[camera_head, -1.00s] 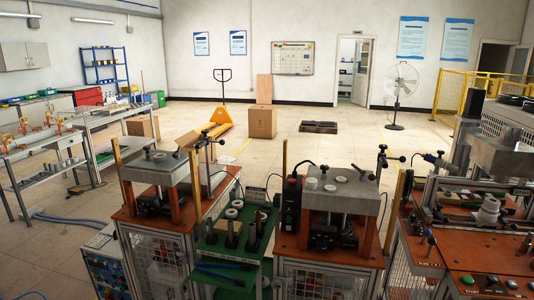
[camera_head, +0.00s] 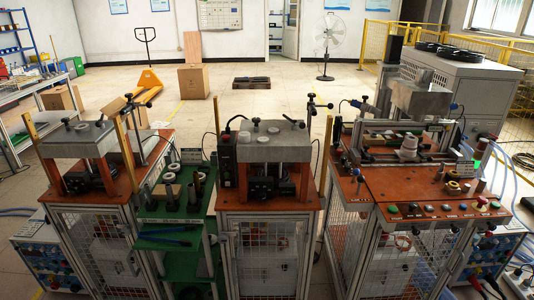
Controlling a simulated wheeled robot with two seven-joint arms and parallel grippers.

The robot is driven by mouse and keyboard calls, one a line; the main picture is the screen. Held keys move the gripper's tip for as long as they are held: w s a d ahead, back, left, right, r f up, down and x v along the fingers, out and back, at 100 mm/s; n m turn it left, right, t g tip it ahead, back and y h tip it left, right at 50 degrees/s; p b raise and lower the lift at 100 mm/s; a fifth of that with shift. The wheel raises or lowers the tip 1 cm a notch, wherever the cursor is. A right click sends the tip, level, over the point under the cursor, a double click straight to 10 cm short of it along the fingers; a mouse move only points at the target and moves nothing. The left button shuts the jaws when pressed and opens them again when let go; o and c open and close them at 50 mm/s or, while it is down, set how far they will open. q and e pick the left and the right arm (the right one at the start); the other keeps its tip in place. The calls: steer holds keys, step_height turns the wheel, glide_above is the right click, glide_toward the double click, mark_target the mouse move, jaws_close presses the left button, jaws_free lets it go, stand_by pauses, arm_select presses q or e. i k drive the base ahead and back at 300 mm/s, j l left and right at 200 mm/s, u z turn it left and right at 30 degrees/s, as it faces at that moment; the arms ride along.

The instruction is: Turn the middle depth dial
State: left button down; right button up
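No depth dial can be told for certain at this size. The middle machine has a grey block (camera_head: 288,150) on top, with small round parts on its upper face and a black lever at its right. The right machine has an orange-brown top (camera_head: 405,178) with a row of small buttons and knobs (camera_head: 437,207) along its front edge. A control box (camera_head: 45,258) at lower left and another (camera_head: 492,252) at lower right carry several small dials, too small to read. Neither of my grippers is in view.
A left press (camera_head: 78,142) stands beside a green shelf (camera_head: 150,216) holding dark cylinders. Yellow railing (camera_head: 512,120) and a grey cabinet (camera_head: 480,92) stand at right. A carton (camera_head: 194,82) and a fan (camera_head: 326,45) are behind. Open floor lies beyond the machines.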

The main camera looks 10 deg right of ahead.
mark_target(261, 195)
steer(key=z, duration=0.45)
steer(key=j+z, duration=0.15)
steer(key=z, duration=0.3)
steer(key=j+z, duration=0.1)
steer(key=z, duration=0.3)
steer(key=j+z, duration=0.15)
steer(key=z, duration=0.3)
steer(key=j+z, duration=0.3)
steer(key=k+j+z, duration=0.15)
steer(key=j+z, duration=0.2)
steer(key=j, duration=0.15)
steer(key=k+j+z, duration=0.15)
steer(key=j+z, duration=0.15)
steer(key=k+j, duration=0.15)
steer(key=j, duration=0.2)
steer(key=k+j, duration=0.15)
steer(key=j, duration=0.2)
steer(key=k+j+z, duration=0.1)
steer(key=j, duration=0.25)
steer(key=k, duration=0.05)
